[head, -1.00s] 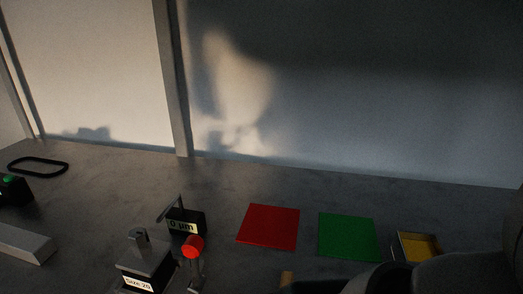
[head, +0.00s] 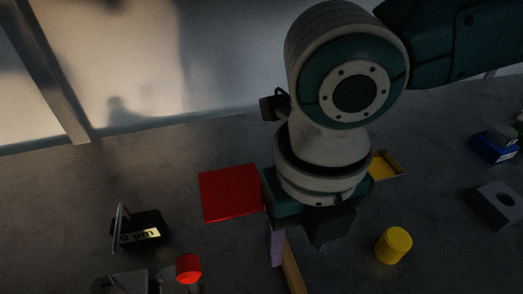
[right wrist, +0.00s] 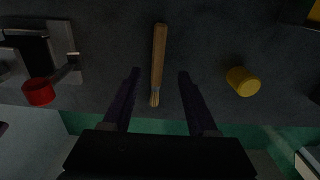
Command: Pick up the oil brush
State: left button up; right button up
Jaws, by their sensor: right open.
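The oil brush (head: 294,270) has a wooden handle and lies on the dark bench, partly hidden by my right gripper in the head view. In the right wrist view the whole brush (right wrist: 159,58) shows, with its pale bristle end toward the gripper's base. My right gripper (head: 298,252) points down above the brush. Its two fingers are open, and in the right wrist view the gripper (right wrist: 159,76) has one finger on each side of the brush with clear gaps. I cannot tell its exact height over the bench. My left gripper is not in view.
A yellow cylinder (head: 393,246) stands right of the brush. A yellow-bottomed tray (head: 386,167) and a grey block with a hole (head: 497,205) are at right.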

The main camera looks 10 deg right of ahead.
aim_at(290, 264)
jog(key=f, duration=0.5)
jog(key=shift+w+a+f, duration=0.15)
jog(key=shift+w+f, duration=0.1)
jog(key=shift+f, duration=0.05)
grip_shut()
dwell(0.4)
